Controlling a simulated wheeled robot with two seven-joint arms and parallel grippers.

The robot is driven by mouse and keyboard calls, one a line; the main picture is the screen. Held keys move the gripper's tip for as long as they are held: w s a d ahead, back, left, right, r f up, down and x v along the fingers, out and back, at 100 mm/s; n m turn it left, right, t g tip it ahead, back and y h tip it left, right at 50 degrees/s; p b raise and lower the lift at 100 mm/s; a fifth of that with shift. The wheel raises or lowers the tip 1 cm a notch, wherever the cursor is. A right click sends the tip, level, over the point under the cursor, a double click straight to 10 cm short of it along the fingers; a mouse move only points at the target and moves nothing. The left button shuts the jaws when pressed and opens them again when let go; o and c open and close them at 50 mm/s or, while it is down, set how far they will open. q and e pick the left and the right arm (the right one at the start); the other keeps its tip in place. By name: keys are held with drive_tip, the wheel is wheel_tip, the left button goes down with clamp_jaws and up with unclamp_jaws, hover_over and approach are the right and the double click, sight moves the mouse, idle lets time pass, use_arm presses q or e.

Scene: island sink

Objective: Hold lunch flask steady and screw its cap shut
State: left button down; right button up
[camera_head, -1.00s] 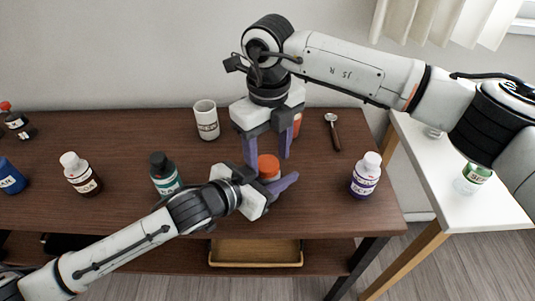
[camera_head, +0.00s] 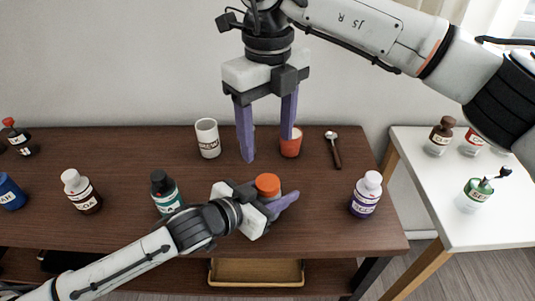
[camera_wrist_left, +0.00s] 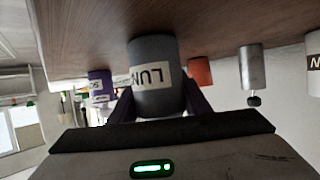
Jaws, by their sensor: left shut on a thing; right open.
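The lunch flask shows in the head view mostly as its orange cap (camera_head: 268,184), which sits on top; I cannot tell how tightly. In the left wrist view the grey flask body (camera_wrist_left: 153,78) appears upside down with a white label reading "LUN". My left gripper (camera_head: 272,207) is shut on the flask body, one finger on each side, below the cap; its fingers also show in the left wrist view (camera_wrist_left: 158,108). My right gripper (camera_head: 267,148) is open and empty, pointing down, above and apart from the cap.
A white cup (camera_head: 207,139), an orange cup (camera_head: 291,146) and a spoon (camera_head: 334,150) are at the back of the brown table (camera_head: 120,160). A purple bottle (camera_head: 366,195) stands right, a teal bottle (camera_head: 165,193) left. A white side table (camera_head: 430,190) holds several bottles.

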use_arm(q)
drive_tip(key=shift+f, duration=0.1)
use_arm(e)
drive_tip(key=shift+d+r, duration=0.1)
drive_tip(key=shift+r, duration=0.65)
use_arm(q)
drive_tip(key=c, duration=0.9)
unclamp_jaws()
drive_tip(key=shift+a, duration=0.1)
drive_tip(key=v, duration=1)
drive_tip(key=shift+s, duration=0.15)
